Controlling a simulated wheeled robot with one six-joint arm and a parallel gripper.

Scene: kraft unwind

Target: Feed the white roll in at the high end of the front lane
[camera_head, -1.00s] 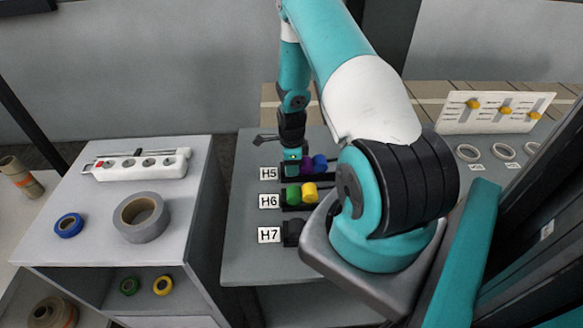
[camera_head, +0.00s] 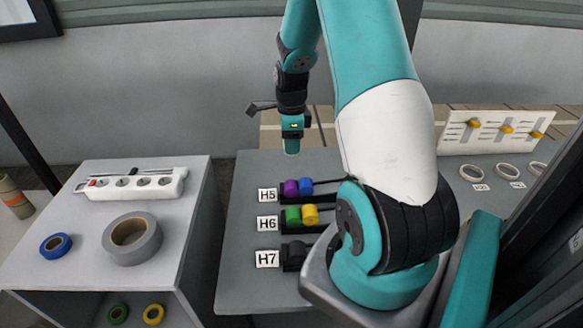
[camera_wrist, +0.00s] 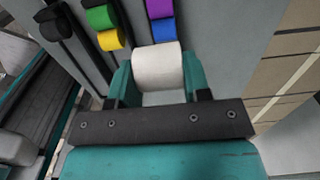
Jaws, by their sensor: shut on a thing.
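My gripper (camera_head: 292,148) hangs above the back of the grey table, behind the lanes. In the wrist view its jaws (camera_wrist: 157,85) are shut on the white roll (camera_wrist: 157,65); in the head view the roll is hard to make out. Three black lanes lie on the table, labelled H5 (camera_head: 267,195), H6 (camera_head: 268,223) and H7 (camera_head: 267,259). H7 is frontmost and shows no coloured roll at its left end (camera_head: 295,255). My arm hides the lanes' right ends. The held roll is clear of the lanes.
H5 holds a purple roll (camera_head: 290,188) and a blue roll (camera_head: 305,186). H6 holds a green roll (camera_head: 293,216) and a yellow roll (camera_head: 310,214). A side cabinet (camera_head: 80,275) bears a grey tape roll (camera_head: 148,248) and a power strip (camera_head: 135,184). A slider panel (camera_head: 490,133) stands at right.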

